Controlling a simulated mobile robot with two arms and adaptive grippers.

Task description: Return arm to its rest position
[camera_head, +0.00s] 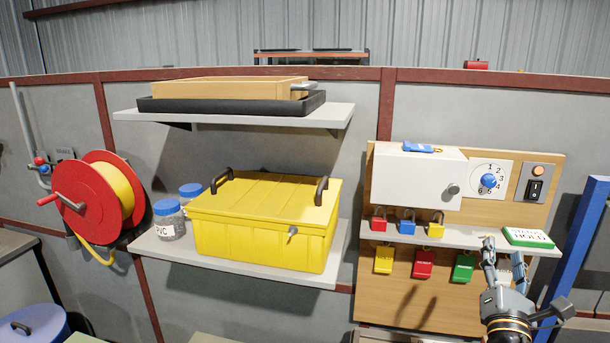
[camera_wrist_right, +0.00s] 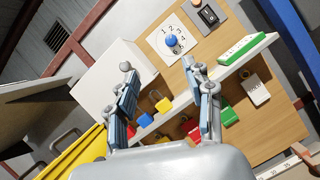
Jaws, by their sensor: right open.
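My right gripper (camera_head: 489,255) is at the lower right of the head view, in front of the wooden lockout board (camera_head: 550,185). In the right wrist view its two fingers (camera_wrist_right: 165,108) stand apart with nothing between them. Behind them that view shows the white box (camera_wrist_right: 118,75), the blue dial (camera_wrist_right: 171,40) and the small shelf (camera_wrist_right: 245,60). In the head view the gripper overlaps the shelf's front edge; whether it touches is not clear. My left gripper is in neither view.
Padlocks (camera_head: 407,222) stand on the board's shelf, with colored tags (camera_head: 424,263) below and a green-white block (camera_head: 528,237) at right. A yellow toolbox (camera_head: 265,225) sits on a wall shelf. A red hose reel (camera_head: 95,200) is far left. A blue post (camera_head: 577,245) stands at right.

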